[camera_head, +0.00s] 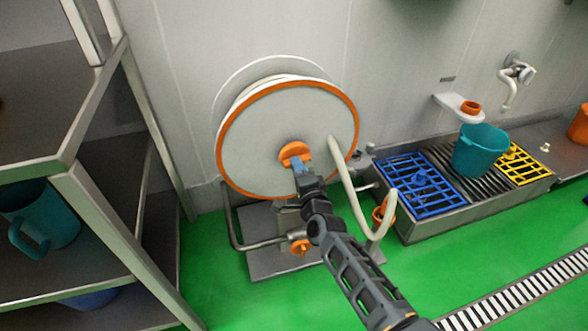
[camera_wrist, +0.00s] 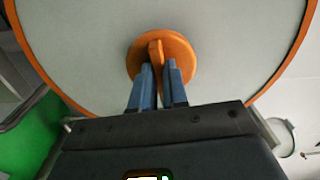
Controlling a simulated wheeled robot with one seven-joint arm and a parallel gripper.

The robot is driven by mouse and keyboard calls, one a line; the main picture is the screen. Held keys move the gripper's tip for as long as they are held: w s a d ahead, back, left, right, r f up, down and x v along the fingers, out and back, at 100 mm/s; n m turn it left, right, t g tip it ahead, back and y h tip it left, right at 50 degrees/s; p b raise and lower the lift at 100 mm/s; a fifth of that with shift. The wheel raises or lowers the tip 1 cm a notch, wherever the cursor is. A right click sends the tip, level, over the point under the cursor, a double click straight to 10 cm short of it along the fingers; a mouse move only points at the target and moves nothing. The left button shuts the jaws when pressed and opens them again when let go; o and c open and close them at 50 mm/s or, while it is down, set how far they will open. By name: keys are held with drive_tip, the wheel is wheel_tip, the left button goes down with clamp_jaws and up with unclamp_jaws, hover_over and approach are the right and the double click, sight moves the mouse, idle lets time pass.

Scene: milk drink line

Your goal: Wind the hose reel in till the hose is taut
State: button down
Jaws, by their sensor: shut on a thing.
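The hose reel (camera_head: 250,135) is a large pale disc with an orange rim, upright on a grey metal stand by the wall. An orange knob (camera_head: 294,152) with a raised grip sits at its centre. My gripper (camera_head: 299,163) is at this knob. In the wrist view my gripper's blue fingers (camera_wrist: 159,72) are shut on the raised grip of the orange knob (camera_wrist: 178,45). The hose looks slack.
A metal shelf rack (camera_head: 108,215) with teal and blue vessels stands close on the left. A low steel trough (camera_head: 470,205) with blue and yellow grates and a teal bucket (camera_head: 479,150) is at right. Green floor (camera_head: 440,255) is open in front, with a drain channel.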

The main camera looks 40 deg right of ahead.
drive_tip(key=shift+s+d+f+n+p, duration=0.15)
drive_tip(key=shift+n+p, duration=0.6)
drive_tip(key=shift+n, duration=2.05)
drive_tip(key=shift+w+f+n+p, duration=0.1)
drive_tip(key=shift+n+p, duration=0.6)
drive_tip(key=shift+n, duration=2.1)
drive_tip(key=shift+s+d+f+n+p, duration=0.15)
drive_tip(key=shift+n+p, duration=0.6)
drive_tip(key=shift+n, duration=2.05)
drive_tip(key=c, duration=1.1)
unclamp_jaws()
drive_tip(key=shift+c, duration=0.2)
drive_tip(key=shift+r, duration=0.1)
drive_tip(key=p+v, duration=0.2)
drive_tip(key=v, duration=0.5)
drive_tip(key=shift+s+p, duration=0.3)
drive_tip(key=shift+p, duration=0.1)
